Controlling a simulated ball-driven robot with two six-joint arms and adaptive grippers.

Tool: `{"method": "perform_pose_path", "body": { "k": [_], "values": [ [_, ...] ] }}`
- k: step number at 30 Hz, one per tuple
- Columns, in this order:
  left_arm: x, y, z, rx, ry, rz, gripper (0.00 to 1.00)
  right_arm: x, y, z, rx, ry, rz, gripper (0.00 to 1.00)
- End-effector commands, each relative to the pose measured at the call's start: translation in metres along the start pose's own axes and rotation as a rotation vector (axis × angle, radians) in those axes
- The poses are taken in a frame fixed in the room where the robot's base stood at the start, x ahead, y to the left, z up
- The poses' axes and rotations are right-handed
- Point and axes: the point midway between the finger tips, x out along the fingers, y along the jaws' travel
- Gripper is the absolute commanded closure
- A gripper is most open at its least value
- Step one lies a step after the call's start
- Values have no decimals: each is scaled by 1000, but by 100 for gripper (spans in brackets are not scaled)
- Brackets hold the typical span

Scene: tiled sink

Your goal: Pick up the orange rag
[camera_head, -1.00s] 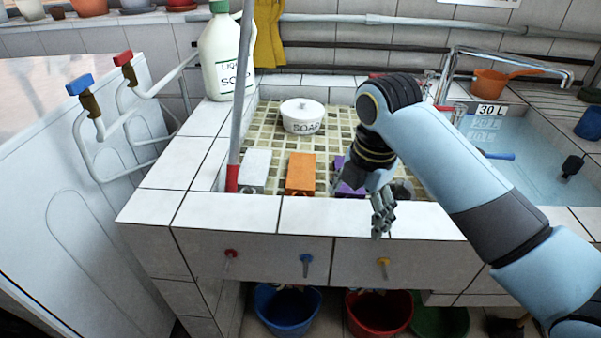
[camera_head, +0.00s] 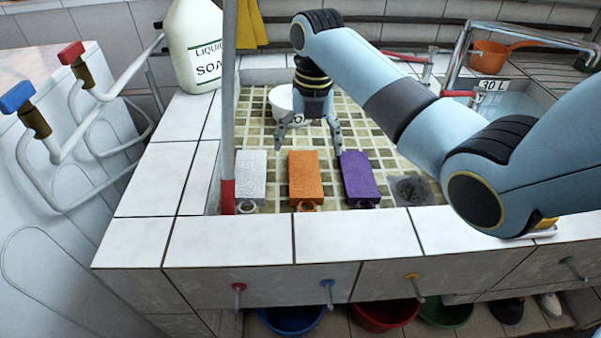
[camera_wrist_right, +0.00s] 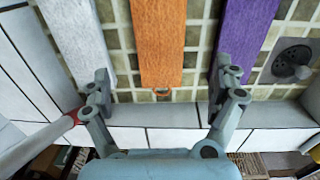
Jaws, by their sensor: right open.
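The orange rag (camera_head: 304,177) is a flat block-like piece with a small ring at its near end. It lies on the tiled sink floor between a white rag (camera_head: 251,178) and a purple rag (camera_head: 360,178). In the right wrist view the orange rag (camera_wrist_right: 159,42) is centred between the spread fingers, with its ring (camera_wrist_right: 161,91) near them. My right gripper (camera_head: 309,143) is open and empty, pointing down above the far end of the orange rag. It also shows in the right wrist view (camera_wrist_right: 163,102). My left gripper is not in view.
A white soap pot (camera_head: 281,101) stands behind my right gripper, partly hidden. A drain (camera_head: 412,190) lies right of the purple rag. A grey pole (camera_head: 228,120) with a red end stands at the left. The sink's front wall (camera_head: 345,233) borders the near side.

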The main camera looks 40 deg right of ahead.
Motion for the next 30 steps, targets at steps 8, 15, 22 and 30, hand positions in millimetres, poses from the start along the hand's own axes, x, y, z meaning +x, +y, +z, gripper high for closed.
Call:
{"method": "perform_pose_path", "body": {
  "k": [8, 15, 22, 30],
  "values": [
    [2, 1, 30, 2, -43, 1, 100, 29, 0, -1, 2, 2, 0, 6],
    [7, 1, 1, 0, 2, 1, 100, 66, -1, -3, 2, 2, -1, 6],
    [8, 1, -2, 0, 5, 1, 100, 75, 0, -2, 1, -2, 0, 6],
    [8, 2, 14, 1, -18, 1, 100, 74, 0, -2, 1, -1, 0, 28]
  ]
}}
